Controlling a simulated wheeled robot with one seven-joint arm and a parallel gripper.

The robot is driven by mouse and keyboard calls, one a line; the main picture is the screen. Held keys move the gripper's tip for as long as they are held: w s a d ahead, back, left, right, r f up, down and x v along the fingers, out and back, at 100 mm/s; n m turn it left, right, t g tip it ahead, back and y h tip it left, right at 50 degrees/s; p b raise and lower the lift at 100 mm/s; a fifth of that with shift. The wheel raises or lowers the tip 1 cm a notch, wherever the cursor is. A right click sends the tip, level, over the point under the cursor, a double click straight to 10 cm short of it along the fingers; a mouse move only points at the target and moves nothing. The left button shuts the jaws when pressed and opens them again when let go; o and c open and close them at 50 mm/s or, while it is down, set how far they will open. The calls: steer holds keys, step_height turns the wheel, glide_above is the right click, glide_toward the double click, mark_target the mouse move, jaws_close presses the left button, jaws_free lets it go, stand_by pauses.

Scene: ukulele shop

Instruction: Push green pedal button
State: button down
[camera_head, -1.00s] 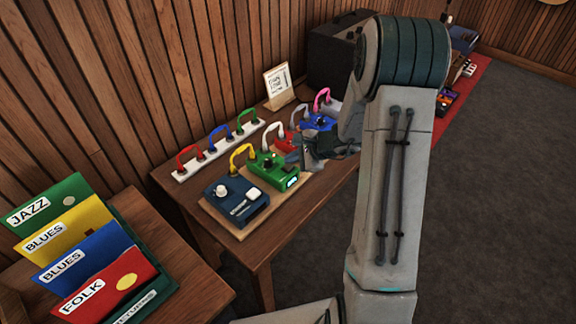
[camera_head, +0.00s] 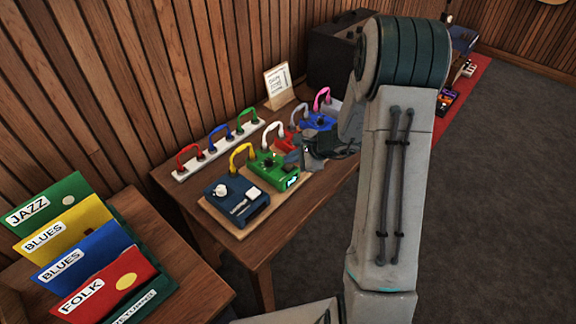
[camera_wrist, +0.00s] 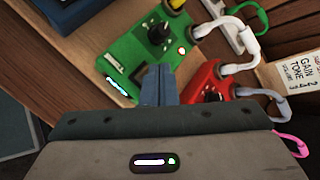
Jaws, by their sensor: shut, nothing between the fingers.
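The green pedal (camera_head: 261,172) sits on the wooden board between the dark blue pedal and the red pedal. In the wrist view, the green pedal (camera_wrist: 130,53) shows a black knob (camera_wrist: 158,33), a small red-and-white spot (camera_wrist: 182,50) and a lit display (camera_wrist: 116,89). My gripper (camera_head: 304,158) is at the right side of the green pedal. In the wrist view, my gripper (camera_wrist: 157,72) is shut and empty, its fingertips over the pedal's near edge. I cannot tell whether they touch it. The fingers hide part of the pedal's top; I cannot make out its button clearly.
The red pedal (camera_wrist: 205,92) is close beside my fingers. The dark blue pedal (camera_head: 236,205) and a blue pedal (camera_head: 318,122) share the row. Looped cables, including a white one (camera_head: 273,135), arch behind. A sign card (camera_head: 277,80) and a dark amplifier (camera_head: 335,55) stand farther back.

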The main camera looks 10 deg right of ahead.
mark_target(292, 167)
steer(key=shift+f+b, duration=0.45)
steer(key=shift+b, duration=0.1)
steer(key=shift+f, duration=0.15)
stand_by(0.4)
steer(key=shift+r, duration=0.65)
steer(key=shift+r+p, duration=1.75)
steer(key=shift+r, duration=1.25)
